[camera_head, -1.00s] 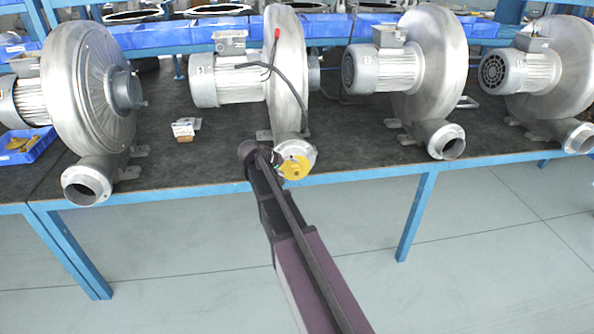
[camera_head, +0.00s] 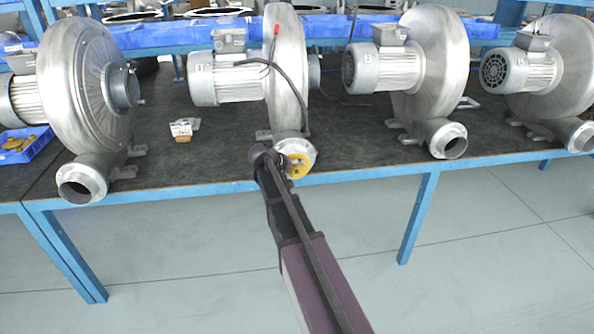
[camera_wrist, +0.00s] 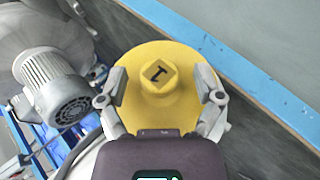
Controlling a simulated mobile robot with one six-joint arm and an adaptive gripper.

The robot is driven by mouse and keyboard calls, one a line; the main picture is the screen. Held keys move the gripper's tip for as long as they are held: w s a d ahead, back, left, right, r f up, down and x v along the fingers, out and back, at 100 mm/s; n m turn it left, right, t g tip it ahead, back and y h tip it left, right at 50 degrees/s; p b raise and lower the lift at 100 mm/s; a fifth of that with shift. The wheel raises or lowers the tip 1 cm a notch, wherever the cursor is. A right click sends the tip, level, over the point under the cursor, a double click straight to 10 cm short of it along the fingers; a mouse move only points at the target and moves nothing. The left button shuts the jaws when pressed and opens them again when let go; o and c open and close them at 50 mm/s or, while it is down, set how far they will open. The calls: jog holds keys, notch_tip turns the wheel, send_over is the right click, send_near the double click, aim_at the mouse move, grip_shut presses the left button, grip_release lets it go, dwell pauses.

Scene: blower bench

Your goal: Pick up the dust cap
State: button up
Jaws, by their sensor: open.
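The dust cap (camera_wrist: 157,92) is a yellow round cap with a raised square knob marked with a dark figure. In the head view the cap (camera_head: 299,166) sits on the outlet mouth of the second blower (camera_head: 287,92) from the left, partly hidden by my arm. My gripper (camera_wrist: 161,88) is open in the wrist view, with one finger on each side of the knob, over the yellow face. A gap shows between the fingers and the knob. In the head view my gripper (camera_head: 284,160) is close in front of the cap, its fingers mostly hidden.
Other blowers stand left (camera_head: 88,90) and right (camera_head: 431,70) on the dark bench top (camera_head: 220,160) with a blue edge. A small white and brown box (camera_head: 181,130) lies on the bench. A blue tray (camera_head: 25,150) with yellow parts is at far left. Floor in front is clear.

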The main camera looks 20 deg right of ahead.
jog(key=shift+c, duration=0.2)
dwell(0.4)
grip_shut()
